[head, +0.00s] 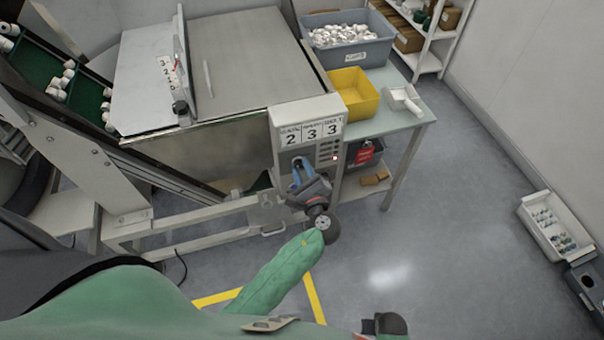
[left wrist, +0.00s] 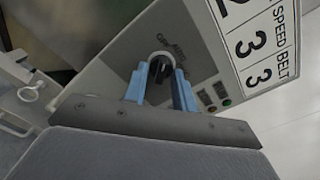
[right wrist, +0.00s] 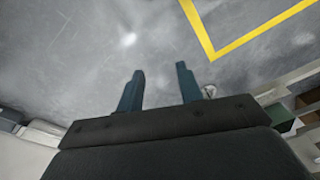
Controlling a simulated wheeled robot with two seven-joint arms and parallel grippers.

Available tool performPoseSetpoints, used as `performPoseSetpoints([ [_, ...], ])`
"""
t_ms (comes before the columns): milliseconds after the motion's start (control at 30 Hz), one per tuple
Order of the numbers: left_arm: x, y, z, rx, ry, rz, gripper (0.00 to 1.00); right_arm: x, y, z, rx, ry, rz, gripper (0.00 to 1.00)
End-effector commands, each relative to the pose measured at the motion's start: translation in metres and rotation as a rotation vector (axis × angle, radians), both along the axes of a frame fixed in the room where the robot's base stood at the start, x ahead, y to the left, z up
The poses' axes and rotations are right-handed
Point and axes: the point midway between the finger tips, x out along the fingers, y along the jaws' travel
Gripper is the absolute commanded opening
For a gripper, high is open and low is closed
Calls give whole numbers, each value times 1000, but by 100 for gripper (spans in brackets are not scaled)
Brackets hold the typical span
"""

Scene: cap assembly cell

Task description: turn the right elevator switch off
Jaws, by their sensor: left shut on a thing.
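The grey control box (head: 308,124) stands at the front of the machine, with a display plate reading 2, 3, 3. In the left wrist view, the rotary switch (left wrist: 159,66) has a black knob in a pale ring, with small lettering beside it. My left gripper (head: 300,165) reaches the lower part of the box. Its blue fingers (left wrist: 163,77) are shut on the knob, one on each side. My right gripper (right wrist: 160,72) is open and empty above the floor.
Floor to the right is clear up to a white crate (head: 547,238).

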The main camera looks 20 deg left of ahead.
Motion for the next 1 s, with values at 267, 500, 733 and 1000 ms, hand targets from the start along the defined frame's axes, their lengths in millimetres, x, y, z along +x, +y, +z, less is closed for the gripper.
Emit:
performPoseSetpoints([
  [267,0,0,0,-64,-44,1,4,12,6,40,8,-4,1,36],
  [500,0,0,1,-82,-57,1,4,14,8,51,9,-4,1,36],
  [733,0,0,1,-83,-57,1,4,14,8,52,10,-3,1,36],
  [1000,0,0,1,-82,-57,1,48,13,8,52,10,-2,1,36],
])
